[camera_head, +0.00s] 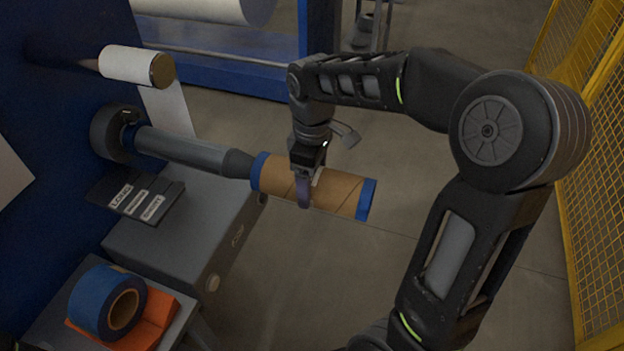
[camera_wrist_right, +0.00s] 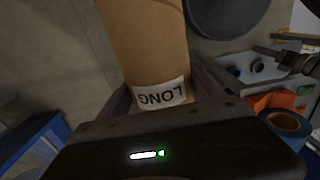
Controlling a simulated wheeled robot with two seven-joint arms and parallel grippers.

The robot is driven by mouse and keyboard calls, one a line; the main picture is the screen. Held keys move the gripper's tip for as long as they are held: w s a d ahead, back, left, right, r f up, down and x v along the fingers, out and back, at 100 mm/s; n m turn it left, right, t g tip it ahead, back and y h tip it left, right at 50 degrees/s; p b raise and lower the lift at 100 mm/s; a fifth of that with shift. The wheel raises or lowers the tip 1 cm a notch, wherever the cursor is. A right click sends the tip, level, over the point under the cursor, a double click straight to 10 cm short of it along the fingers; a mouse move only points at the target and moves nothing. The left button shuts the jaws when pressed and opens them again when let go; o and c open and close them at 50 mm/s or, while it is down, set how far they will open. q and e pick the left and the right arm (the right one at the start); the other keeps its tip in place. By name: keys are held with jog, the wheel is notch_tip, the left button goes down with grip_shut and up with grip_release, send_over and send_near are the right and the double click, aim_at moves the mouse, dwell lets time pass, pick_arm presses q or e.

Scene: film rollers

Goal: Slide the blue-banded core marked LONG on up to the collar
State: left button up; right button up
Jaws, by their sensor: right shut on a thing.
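The brown cardboard core (camera_head: 335,191) with blue bands at both ends is held level in my right gripper (camera_head: 303,188), which is shut around its middle. Its LONG label (camera_wrist_right: 160,94) shows upside down in the right wrist view, close to the jaws. The core's left end meets the tapered tip of the grey shaft (camera_head: 190,151); I cannot tell whether the tip is inside the core. The dark collar (camera_head: 112,132) sits at the shaft's far left end, against the blue panel, with bare shaft between it and the core. My left gripper is not in view.
A white roll (camera_head: 127,65) sits above the shaft, its web hanging down behind. Below are a grey cabinet (camera_head: 165,240), a label plate (camera_head: 135,197) and a blue tape roll (camera_head: 105,301) on an orange cloth (camera_head: 160,318). A yellow mesh fence (camera_head: 595,180) stands right.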

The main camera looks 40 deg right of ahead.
aim_at(250, 160)
jog(key=shift+w+a+p, duration=0.15)
jog(key=shift+w+a, duration=0.4)
jog(key=shift+w, duration=0.2)
jog(key=shift+w+a+p, duration=0.15)
jog(key=shift+w+a, duration=0.35)
jog(key=shift+w, duration=0.2)
jog(key=shift+w+a+p, duration=0.25)
jog(key=shift+w+a, duration=0.25)
jog(key=shift+w, duration=0.25)
jog(key=shift+w+a+p, duration=0.2)
jog(key=shift+w+a, duration=0.3)
jog(key=shift+w, duration=0.2)
jog(key=shift+w+a+p, duration=0.3)
jog(key=shift+w+a, duration=0.2)
jog(key=shift+w, duration=0.25)
jog(key=shift+w+a+p, duration=0.25)
jog(key=shift+w+a, duration=0.25)
jog(key=shift+w, duration=0.2)
jog(key=shift+w+a+p, duration=0.35)
jog(key=shift+w+a, duration=0.15)
jog(key=shift+w, duration=0.25)
jog(key=shift+w+a+p, duration=0.3)
jog(key=shift+w+a, duration=0.15)
jog(key=shift+w, duration=0.25)
